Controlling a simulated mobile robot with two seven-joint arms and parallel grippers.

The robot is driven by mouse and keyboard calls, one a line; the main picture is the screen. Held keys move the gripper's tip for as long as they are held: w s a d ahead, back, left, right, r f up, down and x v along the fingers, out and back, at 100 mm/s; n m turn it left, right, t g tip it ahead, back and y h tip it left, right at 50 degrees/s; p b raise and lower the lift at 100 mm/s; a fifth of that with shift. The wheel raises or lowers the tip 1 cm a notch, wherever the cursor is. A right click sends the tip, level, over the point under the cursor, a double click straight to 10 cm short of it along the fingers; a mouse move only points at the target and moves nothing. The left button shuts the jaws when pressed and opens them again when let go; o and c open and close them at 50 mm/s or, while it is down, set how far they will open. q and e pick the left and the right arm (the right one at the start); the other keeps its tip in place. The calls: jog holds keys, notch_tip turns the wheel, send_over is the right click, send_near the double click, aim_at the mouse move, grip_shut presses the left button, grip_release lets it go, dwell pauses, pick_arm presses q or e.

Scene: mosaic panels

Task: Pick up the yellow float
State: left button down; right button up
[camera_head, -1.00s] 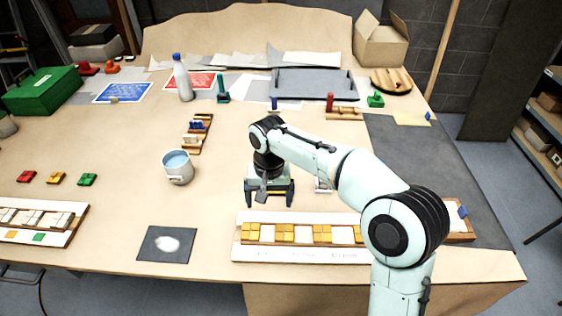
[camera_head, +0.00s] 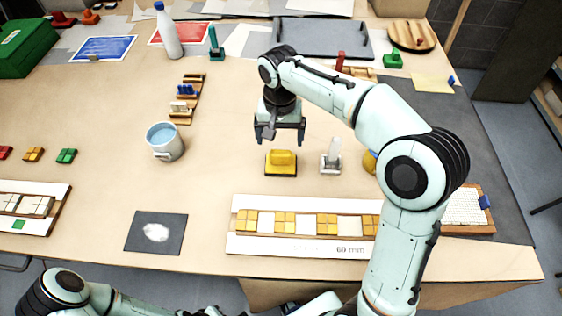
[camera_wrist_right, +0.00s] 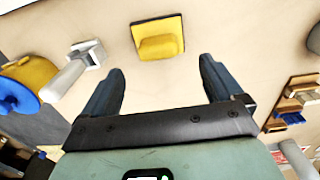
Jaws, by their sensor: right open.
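The yellow float (camera_head: 281,162) lies flat on the table with its block-like yellow handle up, just behind the long mosaic panel (camera_head: 300,246). In the right wrist view the float (camera_wrist_right: 158,45) lies beyond the fingertips, roughly centred between them. My right gripper (camera_head: 279,138) is open and empty, with its fingers pointing down on the far side of the float. Its two spread fingers also show in the wrist view (camera_wrist_right: 161,66), apart from the float. My left arm shows at the bottom left edge; its gripper is not visible.
A grey-white tool (camera_head: 331,158) stands close right of the float. A yellow round thing (camera_head: 370,162) is partly hidden by my right arm. A bucket of water (camera_head: 165,142) and a wooden rack (camera_head: 187,98) stand left. Table between bucket and float is clear.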

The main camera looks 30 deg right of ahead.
aim_at(281, 152)
notch_tip(281, 152, down, 2)
jog(key=shift+f, duration=0.2)
jog(key=shift+s+d+f+b, duration=0.1)
jog(key=shift+f+b, duration=0.3)
jog(key=shift+f, duration=1.95)
jog(key=c, duration=1.2)
